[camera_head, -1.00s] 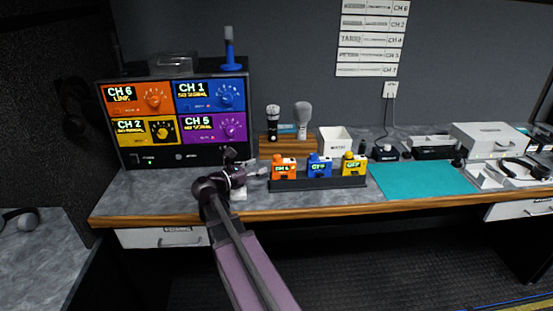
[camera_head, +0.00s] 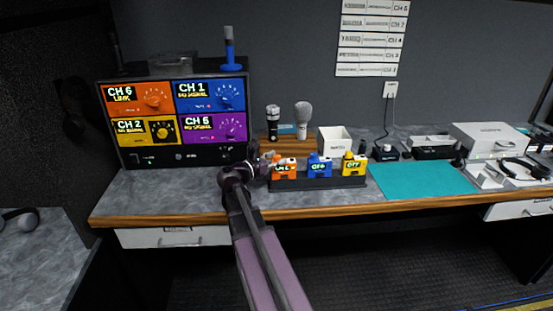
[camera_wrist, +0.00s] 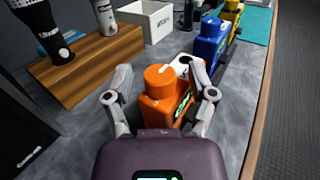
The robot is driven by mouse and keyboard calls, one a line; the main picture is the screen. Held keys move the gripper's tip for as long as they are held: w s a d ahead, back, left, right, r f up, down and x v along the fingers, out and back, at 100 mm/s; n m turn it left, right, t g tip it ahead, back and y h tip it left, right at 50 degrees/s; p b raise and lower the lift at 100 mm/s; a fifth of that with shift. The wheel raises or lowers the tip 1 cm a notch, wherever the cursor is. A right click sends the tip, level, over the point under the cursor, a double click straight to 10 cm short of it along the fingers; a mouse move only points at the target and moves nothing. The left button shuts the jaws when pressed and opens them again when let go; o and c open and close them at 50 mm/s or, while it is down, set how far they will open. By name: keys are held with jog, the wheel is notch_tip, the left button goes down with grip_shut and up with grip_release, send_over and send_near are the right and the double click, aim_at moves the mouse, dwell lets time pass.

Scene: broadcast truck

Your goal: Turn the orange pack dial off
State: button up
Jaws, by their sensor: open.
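The orange pack (camera_head: 284,173) stands upright at the left end of a dark rack on the desk, and its display is partly covered and hard to read in the head view. In the wrist view the orange pack (camera_wrist: 182,108) has a round orange dial (camera_wrist: 160,81) on top with a pale pointer mark. My gripper (camera_wrist: 160,70) is open, with one finger on each side of the dial; contact cannot be told. In the head view my gripper (camera_head: 266,160) is at the pack's left side. The orange receiver panel (camera_head: 136,98) reads CH 6 LINK.
A blue pack (camera_head: 319,169) and a yellow pack (camera_head: 354,166) stand right of the orange one. Microphones on a wooden stand (camera_wrist: 98,62) and a white box (camera_head: 334,140) are behind. A teal mat (camera_head: 420,181) lies clear at right.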

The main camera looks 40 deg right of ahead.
grip_shut()
jog(key=shift+s+n+t, duration=0.1)
jog(key=shift+n+t, duration=0.2)
jog(key=shift+t, duration=0.2)
jog(key=shift+s+n+t+y, duration=0.1)
jog(key=shift+n+t+y, duration=0.1)
jog(key=shift+n+t, duration=0.9)
jog(key=shift+s+n+t+y, duration=0.15)
jog(key=shift+n+t, duration=0.45)
jog(key=shift+t, duration=0.9)
jog(key=n+t+y, duration=0.2)
jog(key=t, duration=0.1)
jog(key=n+t+y, duration=0.2)
jog(key=t, duration=0.1)
jog(key=shift+w+n, duration=0.15)
jog(key=shift+n, duration=0.25)
jog(key=n+t+y, duration=0.2)
jog(key=n+y, duration=0.1)
jog(key=n+t+y, duration=0.2)
jog(key=t+y, duration=0.1)
jog(key=y, duration=0.1)
jog(key=shift+w+d+n+y, duration=0.1)
jog(key=shift+d+n+y, duration=0.15)
jog(key=shift+n, duration=0.15)
jog(key=shift+a+n+t+y, duration=0.1)
jog(key=shift+n+t+y, duration=0.25)
jog(key=shift+n+y, duration=0.85)
jog(key=shift+n+t+y, duration=0.35)
jog(key=shift+n+y, duration=0.35)
jog(key=shift+y, duration=1.3)
